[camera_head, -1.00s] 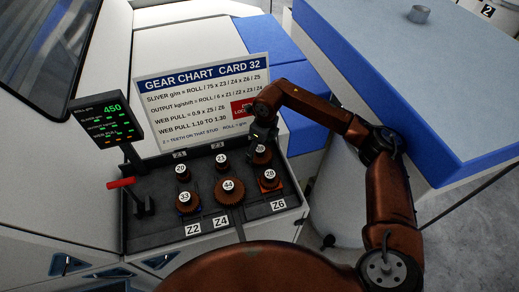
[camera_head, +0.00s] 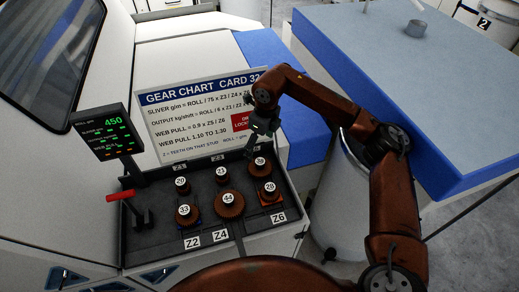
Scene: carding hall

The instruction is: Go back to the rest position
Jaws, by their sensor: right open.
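My right gripper (camera_head: 257,143) is open and points down above the back right gear (camera_head: 260,166). A small gap shows between them, and nothing is in its fingers. My right arm, brown-red, comes in from the right and bends over the gear tray (camera_head: 146,247). My left gripper is out of view. On the dark tray, several brown gears sit on studs, among them gear 44 (camera_head: 230,208), gear 33 (camera_head: 187,216), gear 28 (camera_head: 269,194), gear 23 (camera_head: 222,176) and gear 20 (camera_head: 182,186).
The gear chart card (camera_head: 190,122) stands behind the tray, partly hidden by my arm. A display reading 450 (camera_head: 107,130) and a red-handled lever (camera_head: 121,196) are at the left.

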